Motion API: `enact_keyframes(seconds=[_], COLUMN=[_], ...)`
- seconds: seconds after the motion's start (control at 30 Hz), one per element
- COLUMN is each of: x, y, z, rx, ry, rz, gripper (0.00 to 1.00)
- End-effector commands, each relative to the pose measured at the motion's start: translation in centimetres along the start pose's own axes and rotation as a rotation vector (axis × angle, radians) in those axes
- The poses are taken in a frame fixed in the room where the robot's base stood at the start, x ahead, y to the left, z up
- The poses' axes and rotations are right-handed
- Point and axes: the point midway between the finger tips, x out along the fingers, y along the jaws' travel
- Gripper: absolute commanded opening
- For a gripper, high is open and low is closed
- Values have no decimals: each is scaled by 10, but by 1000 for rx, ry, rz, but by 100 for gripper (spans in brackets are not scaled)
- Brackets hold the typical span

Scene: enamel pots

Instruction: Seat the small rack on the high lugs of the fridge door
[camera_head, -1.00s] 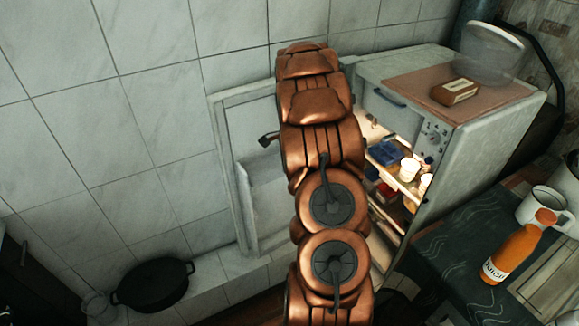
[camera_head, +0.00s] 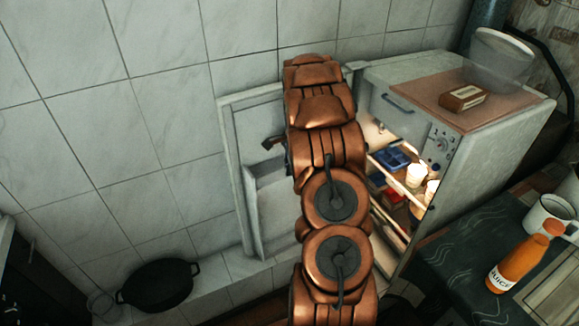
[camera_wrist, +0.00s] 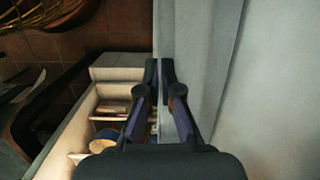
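The fridge door (camera_head: 228,150) stands open against the tiled wall in the head view. A pale bin or rack-like part (camera_head: 270,200) shows on its lower inner side, partly behind my arm. I cannot tell whether this is the small rack, and I make out no other rack for certain. The high lugs are not discernible. In the wrist view my gripper (camera_wrist: 160,68) has its fingertips close together, beside a pale upright edge and a broad pale surface (camera_wrist: 275,90). I cannot tell whether anything is between the tips.
The open fridge (camera_head: 490,150) holds a blue container (camera_head: 390,158) and white cups (camera_head: 415,175). A black pot (camera_head: 158,285) sits lower left.

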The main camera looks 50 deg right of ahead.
Motion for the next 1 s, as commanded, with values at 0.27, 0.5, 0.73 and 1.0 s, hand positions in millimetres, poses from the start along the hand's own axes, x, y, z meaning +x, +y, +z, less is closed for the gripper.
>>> enact_keyframes(seconds=[0.27,0.5,0.73,1.0], x=[2,2,2,2], y=[0,0,0,0], z=[0,0,0,0], rx=[0,0,0,0], ry=[0,0,0,0], rz=[-1,-1,-1,0], gripper=[0,13,35,35])
